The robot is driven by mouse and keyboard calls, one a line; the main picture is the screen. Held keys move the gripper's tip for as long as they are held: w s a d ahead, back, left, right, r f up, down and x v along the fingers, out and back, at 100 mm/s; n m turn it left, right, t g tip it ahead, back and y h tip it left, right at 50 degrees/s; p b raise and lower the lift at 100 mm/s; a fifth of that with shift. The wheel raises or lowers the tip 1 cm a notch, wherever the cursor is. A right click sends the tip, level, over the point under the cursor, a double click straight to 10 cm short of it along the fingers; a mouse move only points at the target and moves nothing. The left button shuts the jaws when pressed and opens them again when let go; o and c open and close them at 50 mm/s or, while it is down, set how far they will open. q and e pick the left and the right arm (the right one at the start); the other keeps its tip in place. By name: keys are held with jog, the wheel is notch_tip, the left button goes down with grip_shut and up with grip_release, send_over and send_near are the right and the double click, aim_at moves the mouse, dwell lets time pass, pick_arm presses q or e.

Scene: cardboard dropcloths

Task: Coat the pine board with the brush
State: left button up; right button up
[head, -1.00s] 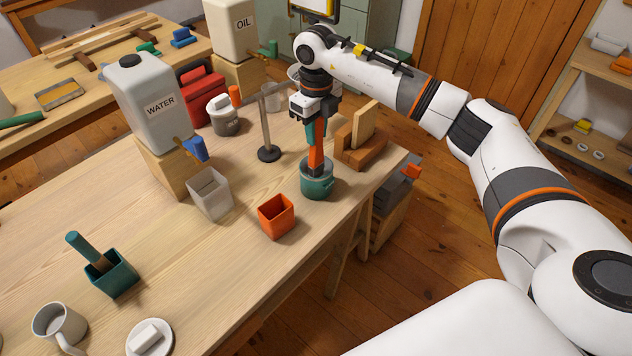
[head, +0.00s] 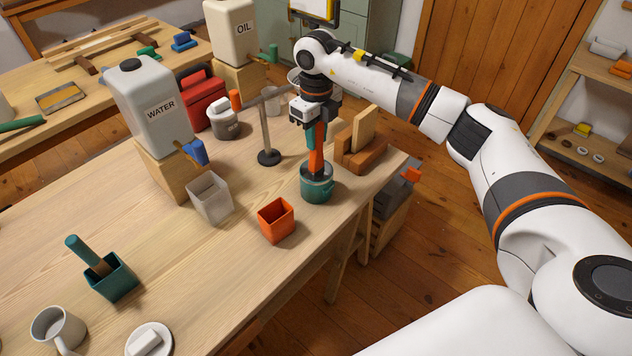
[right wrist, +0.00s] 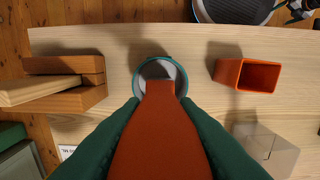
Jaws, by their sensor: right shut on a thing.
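My right gripper (head: 315,130) is shut on the orange handle of the brush (head: 317,158) above the table's near right edge. The brush points down into a small teal pot (head: 316,190), so its lower end is hidden. In the right wrist view, the green fingers (right wrist: 160,112) flank the brush handle (right wrist: 160,140), with the pot rim (right wrist: 138,80) behind it. A pale board (head: 363,126), which looks like the pine board, stands between brown wooden blocks (head: 365,160) right of the pot. It also shows in the right wrist view (right wrist: 38,89). My left gripper is out of view.
An orange square cup (head: 276,219) stands close left of the pot. Beyond are a grey cup (head: 210,198), a post on a dark base (head: 268,157) and a water tank (head: 150,105). A green box (head: 112,278) with a tool stands left.

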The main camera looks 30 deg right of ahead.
notch_tip(320, 180, up, 9)
jog(key=p, duration=0.6)
jog(key=shift+f, duration=0.15)
dwell(3.2)
notch_tip(320, 180, up, 5)
jog(key=p, duration=0.3)
